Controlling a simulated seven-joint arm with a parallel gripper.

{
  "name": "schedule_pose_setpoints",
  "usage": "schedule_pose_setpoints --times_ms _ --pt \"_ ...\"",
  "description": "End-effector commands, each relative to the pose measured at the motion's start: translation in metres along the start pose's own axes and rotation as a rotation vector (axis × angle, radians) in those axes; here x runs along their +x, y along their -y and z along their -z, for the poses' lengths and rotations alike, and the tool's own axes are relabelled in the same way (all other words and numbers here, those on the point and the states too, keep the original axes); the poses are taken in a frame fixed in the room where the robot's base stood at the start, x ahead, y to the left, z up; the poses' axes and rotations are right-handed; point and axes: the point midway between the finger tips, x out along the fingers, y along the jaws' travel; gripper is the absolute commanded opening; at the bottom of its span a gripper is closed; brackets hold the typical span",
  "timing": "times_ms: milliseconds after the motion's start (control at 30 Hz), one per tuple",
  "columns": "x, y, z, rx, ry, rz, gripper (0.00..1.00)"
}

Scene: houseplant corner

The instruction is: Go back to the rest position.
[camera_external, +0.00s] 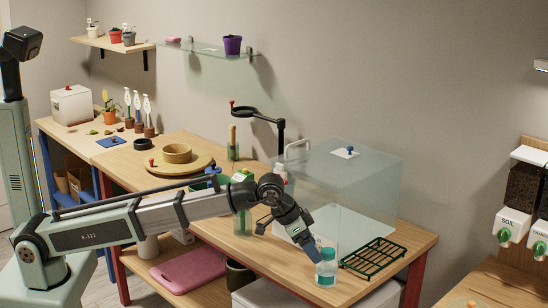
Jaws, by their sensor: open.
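My arm reaches across the wooden bench from the left. My gripper (314,252) points down and to the right, with its jaws open. Its tips are close to the top left of a clear bottle with a teal label (326,270), which stands upright near the bench's front edge. I cannot tell whether the tips touch the bottle. Nothing shows held in the jaws.
A clear glass case (352,178) stands behind my gripper, and a dark green wire rack (374,257) lies to the right of the bottle. A round wooden turntable (200,165) and a black ring stand (281,140) are further back.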

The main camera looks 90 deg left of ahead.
Motion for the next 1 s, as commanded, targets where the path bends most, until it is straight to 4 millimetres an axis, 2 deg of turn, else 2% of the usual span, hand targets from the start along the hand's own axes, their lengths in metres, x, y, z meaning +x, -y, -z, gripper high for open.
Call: schedule_pose_setpoints --times_ms 33,100,300,433,700,1000 --pt "0.014 -0.009 -0.014 0.017 0.011 -0.024 0.88" --pt "0.033 -0.021 -0.029 0.041 0.021 -0.06 0.88" --pt "0.079 -0.056 -0.075 0.099 0.047 -0.159 0.88" --pt "0.109 -0.07 -0.11 0.125 0.075 -0.206 0.88" --pt "0.171 -0.048 -0.205 0.131 0.219 -0.172 0.88" --pt "0.22 -0.019 -0.32 0.137 0.389 -0.126 0.88"
